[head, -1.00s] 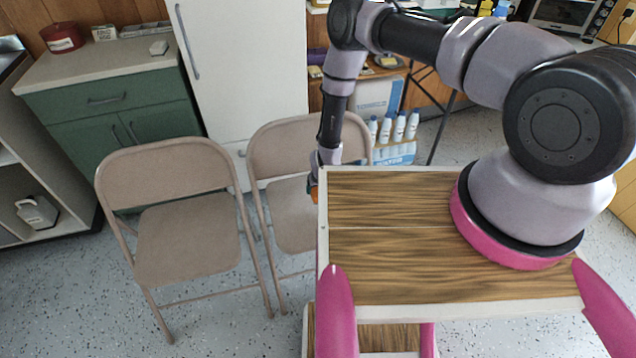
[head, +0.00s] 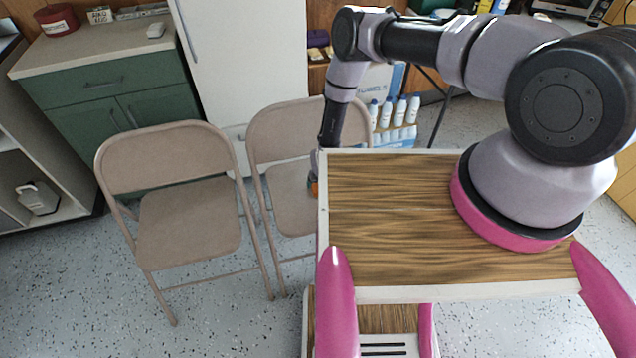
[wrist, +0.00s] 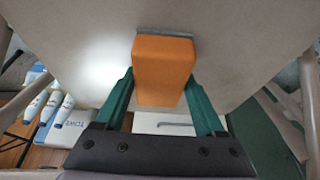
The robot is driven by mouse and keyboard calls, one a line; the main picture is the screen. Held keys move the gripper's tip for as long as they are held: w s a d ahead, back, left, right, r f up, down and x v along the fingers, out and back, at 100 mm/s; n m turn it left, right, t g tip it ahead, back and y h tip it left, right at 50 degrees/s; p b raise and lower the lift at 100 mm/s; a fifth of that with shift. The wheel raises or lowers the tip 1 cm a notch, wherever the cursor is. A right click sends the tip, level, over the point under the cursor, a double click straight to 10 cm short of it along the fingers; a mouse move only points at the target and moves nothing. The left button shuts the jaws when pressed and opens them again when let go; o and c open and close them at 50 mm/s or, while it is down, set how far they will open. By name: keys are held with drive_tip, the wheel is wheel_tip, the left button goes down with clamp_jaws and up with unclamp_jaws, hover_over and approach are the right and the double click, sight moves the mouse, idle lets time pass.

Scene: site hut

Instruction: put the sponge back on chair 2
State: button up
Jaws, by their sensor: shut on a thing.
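My gripper (wrist: 160,88) is shut on an orange sponge (wrist: 164,70) with a grey face at its far end. The sponge is between the green fingers, close to a beige chair seat (wrist: 245,40); I cannot tell whether they touch. In the head view, a bit of the orange sponge (head: 313,187) shows at the right chair (head: 292,200), beside my wooden top, which hides part of the seat and most of my gripper. The left chair (head: 188,220) has an empty seat. No chair numbers show.
A green cabinet (head: 110,100) and a white fridge (head: 245,70) stand behind the chairs. White bottles with blue caps (head: 400,112) stand behind the right chair. The speckled floor (head: 230,315) in front of the chairs is clear.

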drive_tip(key=shift+f, duration=0.45)
idle(0.4)
